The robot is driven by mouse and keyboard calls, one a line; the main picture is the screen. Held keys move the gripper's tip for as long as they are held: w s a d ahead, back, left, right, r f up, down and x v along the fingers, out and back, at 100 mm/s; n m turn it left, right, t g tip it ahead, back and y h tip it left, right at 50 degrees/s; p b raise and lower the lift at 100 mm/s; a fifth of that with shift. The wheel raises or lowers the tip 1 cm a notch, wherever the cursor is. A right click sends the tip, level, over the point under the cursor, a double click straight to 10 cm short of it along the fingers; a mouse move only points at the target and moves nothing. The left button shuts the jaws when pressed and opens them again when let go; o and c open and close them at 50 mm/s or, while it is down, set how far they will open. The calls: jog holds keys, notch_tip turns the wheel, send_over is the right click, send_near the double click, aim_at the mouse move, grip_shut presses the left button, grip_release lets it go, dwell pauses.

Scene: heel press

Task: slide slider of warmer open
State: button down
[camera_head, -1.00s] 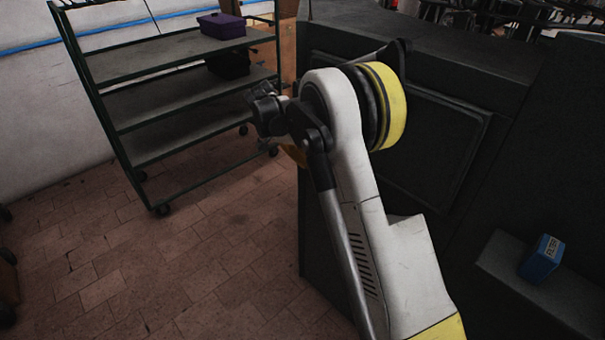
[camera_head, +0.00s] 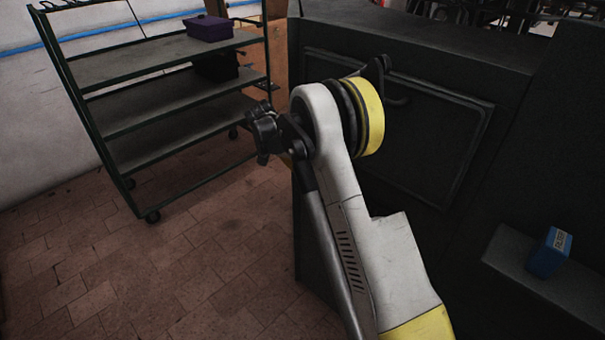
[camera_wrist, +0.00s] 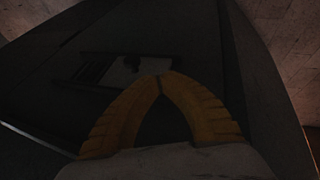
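The dark cabinet (camera_head: 400,45) fills the right of the head view; it may be the warmer, but no slider is clearly made out. Its front has a framed rectangular panel (camera_head: 430,150), partly hidden behind my arm. My gripper is hidden behind the arm in the head view. In the wrist view, the yellow-orange fingers of my gripper (camera_wrist: 160,80) arch together and meet at their tips, with nothing seen between them. Beyond the tips is a dark surface with a recessed opening holding a pale patch (camera_wrist: 135,72) and dark bars (camera_wrist: 90,72). The view is dim.
A green-framed shelf cart (camera_head: 140,207) stands at left, with a purple box (camera_head: 209,28) on top. A blue box (camera_head: 549,252) sits on a grey ledge (camera_head: 510,250) at lower right. Tiled floor (camera_head: 160,270) lies open between cart and cabinet.

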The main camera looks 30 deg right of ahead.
jog(key=s+d+f+b, duration=0.3)
jog(key=f, duration=0.2)
jog(key=shift+s+d, duration=0.3)
jog(key=shift+s, duration=0.05)
